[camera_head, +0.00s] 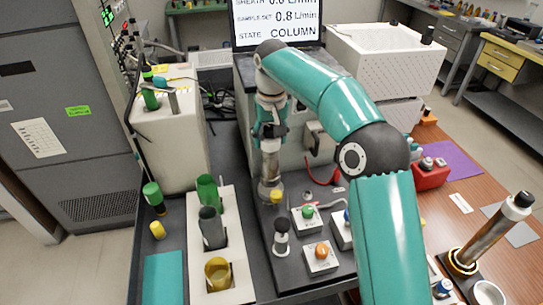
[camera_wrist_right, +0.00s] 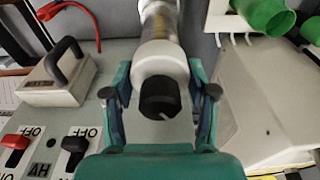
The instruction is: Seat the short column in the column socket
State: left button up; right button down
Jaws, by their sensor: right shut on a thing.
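My right gripper (camera_head: 270,128) is shut on a metal column (camera_head: 270,160), taken to be the short column. It stands about upright in front of the white instrument. In the right wrist view the fingers (camera_wrist_right: 159,78) lie on both sides of the column's white collar (camera_wrist_right: 160,68) and black cap (camera_wrist_right: 159,98). Another, longer column (camera_head: 490,233) with a black cap leans in a yellow-ringed holder at right. My left gripper is not in view.
A white rack (camera_head: 229,238) with green, dark and yellow vessels stands at left of the deck. Small switch boxes (camera_head: 320,257) and a black-and-white knob (camera_head: 281,238) are close in front of the column. A red cable (camera_head: 323,178) lies to its right.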

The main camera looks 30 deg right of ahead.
jog(key=shift+f, duration=2.35)
jog(key=shift+c, duration=1.7)
grip_release()
jog(key=shift+f, duration=0.1)
jog(key=r, duration=0.4)
jog(key=s+r+p, duration=0.1)
jog(key=r, duration=0.7)
jog(key=shift+s+a, duration=0.2)
jog(key=shift+s, duration=0.05)
